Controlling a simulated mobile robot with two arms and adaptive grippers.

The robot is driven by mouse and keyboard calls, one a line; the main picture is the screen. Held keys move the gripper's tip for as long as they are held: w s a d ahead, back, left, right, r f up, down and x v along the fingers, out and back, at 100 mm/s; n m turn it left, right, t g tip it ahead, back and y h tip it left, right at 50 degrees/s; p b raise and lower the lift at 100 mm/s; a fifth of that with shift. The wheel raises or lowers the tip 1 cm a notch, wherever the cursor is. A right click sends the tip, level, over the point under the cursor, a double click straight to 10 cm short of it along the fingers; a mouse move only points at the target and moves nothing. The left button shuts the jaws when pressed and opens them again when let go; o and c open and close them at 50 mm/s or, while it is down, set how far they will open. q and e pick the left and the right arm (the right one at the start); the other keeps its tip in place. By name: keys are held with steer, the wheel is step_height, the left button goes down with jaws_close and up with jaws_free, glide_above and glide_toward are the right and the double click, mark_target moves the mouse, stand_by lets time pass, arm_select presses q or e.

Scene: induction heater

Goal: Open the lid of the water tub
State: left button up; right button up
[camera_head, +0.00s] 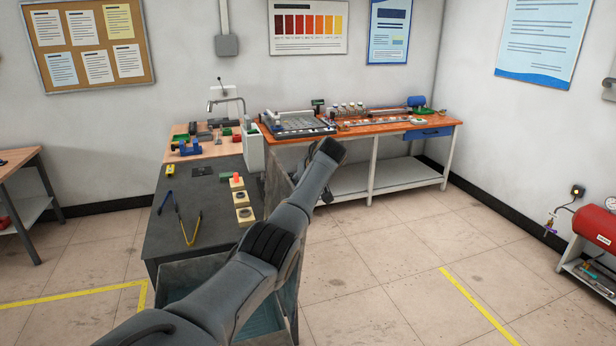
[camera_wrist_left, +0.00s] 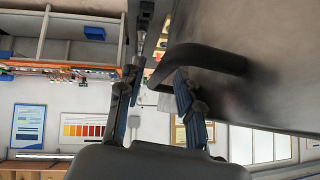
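The water tub (camera_head: 190,271) is a grey metal box at the bottom of the head view, partly covered by my left arm. Bluish water (camera_head: 262,322) shows inside it. A grey panel, apparently its lid (camera_head: 277,190), stands roughly upright at the tub's right side. In the left wrist view the lid (camera_wrist_left: 275,70) fills the upper right, with a dark curved handle (camera_wrist_left: 215,57) on it. My left gripper (camera_wrist_left: 155,75) has its fingers apart, with the handle's near end by the fingertips; I cannot tell whether they touch. My right gripper is out of view.
A dark bench (camera_head: 185,225) with tongs (camera_head: 190,230) and small blocks stands behind and left of the tub. An orange-topped table (camera_head: 400,128) with equipment stands further back. A red tank (camera_head: 597,226) is at the right. The floor (camera_head: 400,260) right of the tub is clear.

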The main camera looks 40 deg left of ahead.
arm_select(q)
steer(key=v, duration=1)
steer(key=shift+d+r, duration=0.2)
steer(key=shift+d, duration=0.05)
steer(key=shift+s+f, duration=0.1)
